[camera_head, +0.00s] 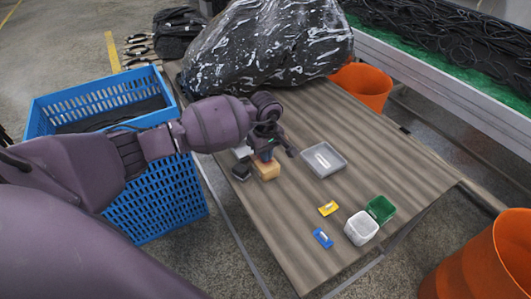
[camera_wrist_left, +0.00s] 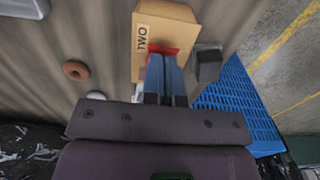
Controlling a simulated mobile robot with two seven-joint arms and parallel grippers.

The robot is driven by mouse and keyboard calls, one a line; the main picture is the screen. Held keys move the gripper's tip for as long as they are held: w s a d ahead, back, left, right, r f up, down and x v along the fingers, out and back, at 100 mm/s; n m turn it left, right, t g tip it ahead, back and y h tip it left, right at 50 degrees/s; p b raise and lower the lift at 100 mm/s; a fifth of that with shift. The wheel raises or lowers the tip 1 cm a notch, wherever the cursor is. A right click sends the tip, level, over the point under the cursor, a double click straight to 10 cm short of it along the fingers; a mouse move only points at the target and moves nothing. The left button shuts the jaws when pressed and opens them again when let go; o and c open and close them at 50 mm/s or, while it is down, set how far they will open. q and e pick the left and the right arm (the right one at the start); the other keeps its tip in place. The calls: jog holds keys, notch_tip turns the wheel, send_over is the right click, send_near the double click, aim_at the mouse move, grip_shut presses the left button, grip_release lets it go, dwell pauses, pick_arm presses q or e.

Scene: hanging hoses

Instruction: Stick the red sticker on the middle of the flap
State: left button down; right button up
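A small tan cardboard box (camera_head: 267,171) sits on the table, partly under my left gripper (camera_head: 264,152). In the left wrist view the box (camera_wrist_left: 178,22) carries a label reading "TWO" (camera_wrist_left: 142,38). The red sticker (camera_wrist_left: 161,49) shows at the tips of the blue-grey fingers of my left gripper (camera_wrist_left: 164,62), against the box's tan top. The two fingers are close together with the sticker at their tips. They hide part of it, and I cannot tell how firmly it touches the flap. My right gripper is not in view.
A dark container (camera_head: 241,172) stands beside the box. A grey tray (camera_head: 338,169), yellow item (camera_head: 328,208), blue item (camera_head: 322,238), white bin (camera_head: 361,229) and green bin (camera_head: 381,209) lie to the right. A blue crate (camera_head: 150,208) and black bag (camera_head: 268,45) flank the area.

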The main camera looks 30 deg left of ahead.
pick_arm(q)
jog(key=shift+f, duration=0.3)
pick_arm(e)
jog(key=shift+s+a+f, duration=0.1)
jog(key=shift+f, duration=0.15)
pick_arm(q)
jog(key=shift+f, duration=0.1)
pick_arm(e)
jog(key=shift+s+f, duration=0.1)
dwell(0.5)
pick_arm(q)
jog(key=c, duration=0.8)
grip_release()
jog(key=shift+r, duration=0.45)
jog(key=shift+r+p, duration=0.8)
jog(key=shift+r, duration=1.2)
jog(key=shift+r+p, duration=0.4)
jog(key=shift+r, duration=0.7)
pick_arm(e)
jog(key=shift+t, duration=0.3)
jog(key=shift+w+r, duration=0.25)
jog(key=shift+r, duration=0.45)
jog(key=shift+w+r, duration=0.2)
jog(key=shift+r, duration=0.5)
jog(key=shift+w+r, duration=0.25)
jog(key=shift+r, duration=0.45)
